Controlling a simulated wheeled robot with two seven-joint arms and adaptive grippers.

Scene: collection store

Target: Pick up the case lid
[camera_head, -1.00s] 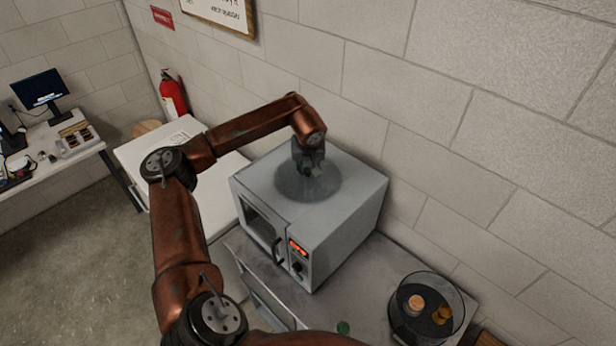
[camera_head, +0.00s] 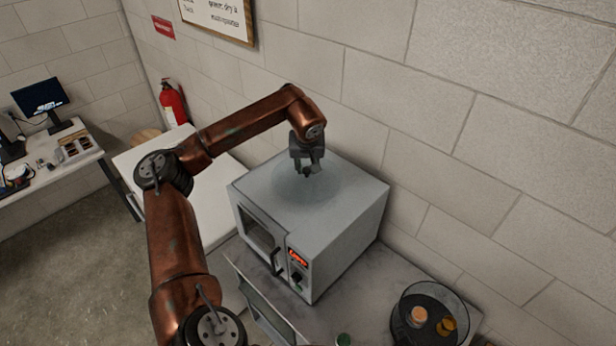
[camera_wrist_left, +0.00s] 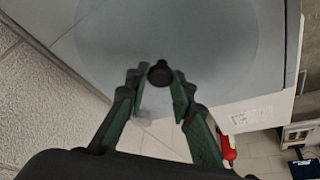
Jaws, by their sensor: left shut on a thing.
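The case lid (camera_head: 292,190) is a faint, see-through round disc over the top of a grey oven-like cabinet. In the left wrist view the lid (camera_wrist_left: 110,35) fills the upper middle as a tinted circle, with a small dark round knob (camera_wrist_left: 160,73). My left gripper (camera_head: 307,172) points down above the middle of the lid. Its fingers (camera_wrist_left: 158,85) are shut on the knob in the left wrist view. I cannot tell whether the lid touches the cabinet top. My right gripper is not in view.
The grey cabinet (camera_head: 345,235) stands on a bench by the block wall. A clear round case (camera_head: 437,322) with small orange items is at the lower right. A green item (camera_head: 343,339) lies at the bench front. A white surface (camera_head: 150,160) is to the left.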

